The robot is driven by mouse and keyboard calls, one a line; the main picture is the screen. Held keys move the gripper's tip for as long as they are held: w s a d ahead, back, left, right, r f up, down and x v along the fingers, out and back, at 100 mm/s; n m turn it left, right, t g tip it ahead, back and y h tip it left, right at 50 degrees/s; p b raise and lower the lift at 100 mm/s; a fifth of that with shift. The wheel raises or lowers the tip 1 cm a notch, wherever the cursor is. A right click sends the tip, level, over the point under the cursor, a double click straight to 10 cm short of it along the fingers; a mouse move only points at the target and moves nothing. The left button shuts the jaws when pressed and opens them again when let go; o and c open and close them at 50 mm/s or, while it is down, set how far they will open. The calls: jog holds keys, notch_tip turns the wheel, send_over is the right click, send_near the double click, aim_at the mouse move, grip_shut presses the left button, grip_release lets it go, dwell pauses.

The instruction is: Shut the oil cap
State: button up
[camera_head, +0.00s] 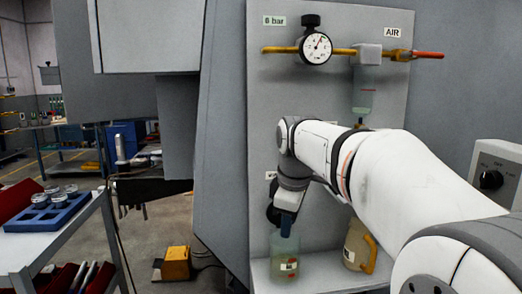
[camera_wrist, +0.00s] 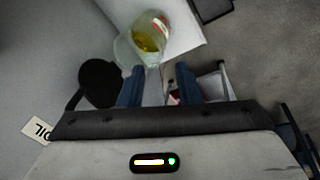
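The oil cap (camera_wrist: 100,82) is a black round disc on a short arm, left of my fingers in the wrist view. In the head view a dark edge of it (camera_head: 271,214) shows left of my gripper. A clear reservoir (camera_wrist: 150,38) with yellow liquid is beyond my fingertips; in the head view this vessel (camera_head: 285,262) stands below my gripper (camera_head: 287,226). My gripper (camera_wrist: 158,75) has two blue fingers apart, with no cap between them. Whether the fingers touch the reservoir, I cannot tell.
A grey panel (camera_head: 337,100) carries a pressure gauge (camera_head: 316,47), an air line and a filter bowl (camera_head: 364,98). A jug with an orange handle (camera_head: 358,245) stands right of the reservoir. A cart with a blue tray (camera_head: 50,212) is at left. An OIL label (camera_wrist: 39,131) is near the cap.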

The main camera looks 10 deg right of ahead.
jog(key=w+r+n+p, duration=0.4)
jog(key=w+r+n, duration=0.15)
jog(key=r, duration=0.75)
jog(key=w+b+x, duration=0.1)
jog(key=x, duration=0.6)
jog(key=shift+w+t+b, duration=0.15)
jog(key=shift+t+b, duration=0.2)
jog(key=shift+t, duration=0.05)
jog(key=shift+a, duration=0.1)
jog(key=shift+c, duration=0.5)
grip_shut()
